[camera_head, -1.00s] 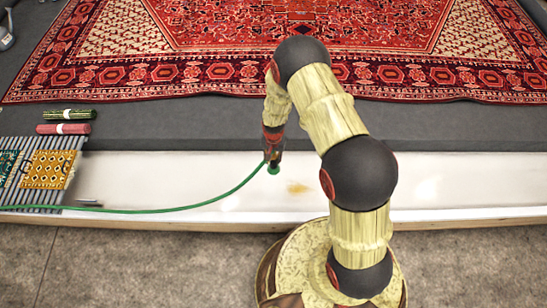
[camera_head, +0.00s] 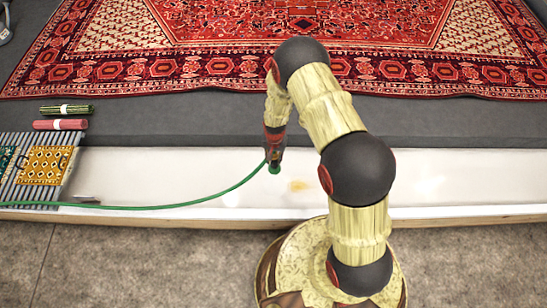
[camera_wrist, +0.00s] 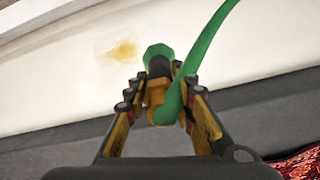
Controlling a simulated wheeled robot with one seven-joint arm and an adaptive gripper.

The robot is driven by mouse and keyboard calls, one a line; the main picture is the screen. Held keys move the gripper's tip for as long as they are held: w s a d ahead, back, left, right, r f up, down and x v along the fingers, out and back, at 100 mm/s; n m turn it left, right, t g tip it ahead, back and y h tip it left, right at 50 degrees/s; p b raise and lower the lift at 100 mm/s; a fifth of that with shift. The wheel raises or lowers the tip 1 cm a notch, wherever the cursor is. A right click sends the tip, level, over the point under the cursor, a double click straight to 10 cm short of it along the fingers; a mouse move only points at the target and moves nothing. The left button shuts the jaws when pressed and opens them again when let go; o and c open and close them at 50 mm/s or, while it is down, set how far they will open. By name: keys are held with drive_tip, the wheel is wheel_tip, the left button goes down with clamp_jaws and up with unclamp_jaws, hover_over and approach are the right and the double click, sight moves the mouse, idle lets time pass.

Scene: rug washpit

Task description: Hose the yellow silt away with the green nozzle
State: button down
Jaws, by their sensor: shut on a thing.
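The green nozzle (camera_wrist: 158,52) is held in my gripper (camera_wrist: 160,95), and its green hose (camera_wrist: 205,50) runs off from it. In the head view the nozzle (camera_head: 274,169) shows just below my gripper (camera_head: 274,155), over the white trough (camera_head: 200,170). The hose (camera_head: 180,206) curves away to the left. The yellow silt (camera_head: 299,186) is a faint smear on the white surface, a little right of and below the nozzle. In the wrist view the silt (camera_wrist: 123,50) lies left of the nozzle, apart from it. No water is visible.
A large red patterned rug (camera_head: 300,75) lies on the grey floor (camera_head: 220,120) behind the trough. At the left are a slatted rack (camera_head: 60,185) with a yellow patterned piece (camera_head: 46,165), a red roll (camera_head: 60,125) and a green roll (camera_head: 67,109).

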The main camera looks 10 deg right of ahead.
drive_tip(key=s+d+r+p, duration=0.1)
drive_tip(key=s+d+r, duration=0.1)
drive_tip(key=d, duration=1.1)
drive_tip(key=s+d+r+p, duration=0.1)
drive_tip(key=s+d, duration=0.4)
drive_tip(key=d, duration=0.8)
drive_tip(key=shift+d+r, duration=0.25)
drive_tip(key=shift+r, duration=0.3)
idle(3.8)
drive_tip(key=shift+w, duration=0.1)
idle(0.5)
